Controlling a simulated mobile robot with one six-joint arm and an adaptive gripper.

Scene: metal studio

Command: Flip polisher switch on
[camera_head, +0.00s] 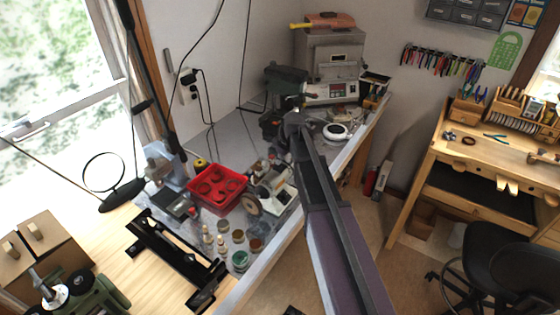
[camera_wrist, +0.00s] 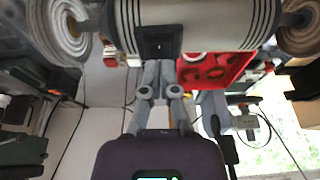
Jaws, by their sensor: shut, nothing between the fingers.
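The polisher (camera_wrist: 205,22) fills the top of the wrist view, a pale ribbed cylinder with a buffing wheel at each end, one at the left (camera_wrist: 67,32) and one at the right (camera_wrist: 300,25). Its black switch plate (camera_wrist: 158,42) is at the middle of the body; the switch's position cannot be made out. My gripper (camera_wrist: 159,68) is shut and empty, its fingertips just below the switch plate in the picture. Whether they touch it is unclear. In the head view the polisher (camera_head: 268,178) stands on the bench, left of my arm.
A red tray (camera_head: 217,207) stands left of the polisher, with several small jars (camera_head: 239,236) in front. A grey furnace (camera_head: 333,65) stands at the bench's back. A wooden workbench (camera_head: 480,160) and black chair (camera_head: 500,235) are at the right.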

